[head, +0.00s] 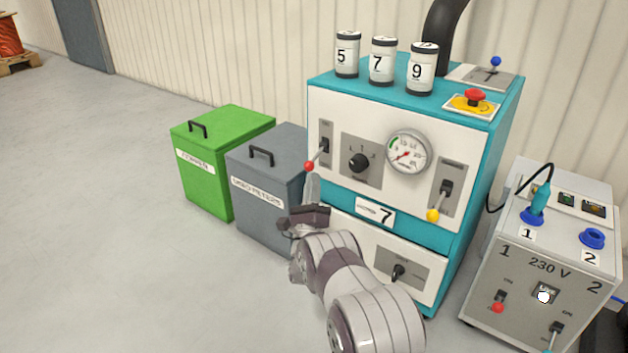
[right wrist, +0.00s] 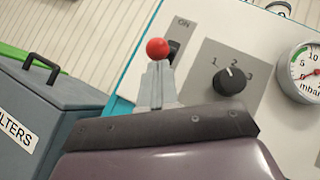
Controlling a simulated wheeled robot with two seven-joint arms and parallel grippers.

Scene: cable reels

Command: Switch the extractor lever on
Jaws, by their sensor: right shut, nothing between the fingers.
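The teal and white extractor cabinet (head: 345,102) stands in the middle of the head view. A red-knobbed lever (head: 309,166) on its front left points down and outward from a slot; the knob also shows in the right wrist view (right wrist: 158,48), below an "ON" label. My right gripper (head: 313,180) is shut and empty, its fingertips (right wrist: 157,68) right below the red knob; I cannot tell whether they touch it. A yellow-knobbed lever (head: 433,215) on the front right also points down; its label is too small to read. My left gripper is out of view.
A rotary knob (head: 359,162) and a gauge (head: 408,151) sit right of the red lever. Green (head: 222,118) and grey (head: 238,158) bins stand at left. Numbered canisters (head: 383,62) stand on top. A 230 V box (head: 520,285) is at right. Floor at left is clear.

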